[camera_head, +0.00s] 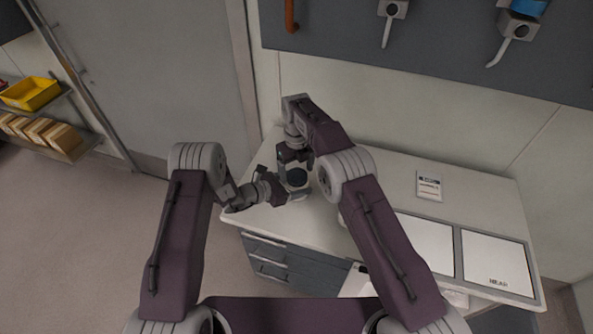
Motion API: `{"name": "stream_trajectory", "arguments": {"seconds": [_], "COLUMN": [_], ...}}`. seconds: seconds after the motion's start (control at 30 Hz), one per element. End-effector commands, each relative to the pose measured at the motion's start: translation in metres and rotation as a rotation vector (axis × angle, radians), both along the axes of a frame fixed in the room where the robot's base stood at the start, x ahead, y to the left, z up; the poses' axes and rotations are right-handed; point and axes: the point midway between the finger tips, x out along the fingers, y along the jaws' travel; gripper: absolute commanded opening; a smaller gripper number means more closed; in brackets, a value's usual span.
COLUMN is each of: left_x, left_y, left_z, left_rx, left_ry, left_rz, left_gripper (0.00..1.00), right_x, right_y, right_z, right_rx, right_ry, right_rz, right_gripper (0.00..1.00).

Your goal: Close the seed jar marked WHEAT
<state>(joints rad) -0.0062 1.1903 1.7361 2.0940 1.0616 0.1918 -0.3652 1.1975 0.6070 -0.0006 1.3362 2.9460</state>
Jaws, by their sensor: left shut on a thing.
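A small jar with a dark round top (297,177) stands near the left end of the white counter. I cannot tell if the dark round is a lid or the open mouth, and no WHEAT marking is readable. My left gripper (292,193) reaches in from the left and is shut on the jar, low on its near side. My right gripper (295,160) comes down from above, just behind and over the jar's top. Its fingers are dark and small, so its opening is unclear. The grippers hide much of the jar.
The white counter (390,180) has free room right of the jar. A small labelled card (429,186) lies there. Two white panels (495,262) are at the right front. Grey drawers (285,265) are below. Dispensers (515,27) hang on the dark wall panel.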

Motion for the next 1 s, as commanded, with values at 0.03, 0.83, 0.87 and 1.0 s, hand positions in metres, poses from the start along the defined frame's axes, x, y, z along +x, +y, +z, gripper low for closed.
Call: {"name": "stream_trajectory", "arguments": {"seconds": [0.03, 0.83, 0.87, 1.0], "left_x": [0.000, 0.000, 0.000, 0.000], "left_y": [0.000, 0.000, 0.000, 0.000], "left_z": [-0.001, 0.000, 0.000, 0.000], "left_rx": [0.000, 0.000, 0.000, 0.000], "left_ry": [0.002, 0.000, 0.000, 0.000], "left_rz": [-0.001, 0.000, 0.000, 0.000], "left_gripper": [0.00, 0.00, 0.00, 0.00], "right_x": [0.000, -0.001, -0.001, -0.001], "right_y": [0.000, 0.000, 0.000, 0.000], "right_z": [0.000, 0.044, 0.044, 0.044], "right_rx": [-0.001, 0.000, 0.000, 0.000], "right_ry": [0.001, 0.002, 0.002, 0.002], "right_rz": [0.000, 0.002, 0.002, 0.032], "right_gripper": [0.82, 0.82, 0.82, 0.78]}}
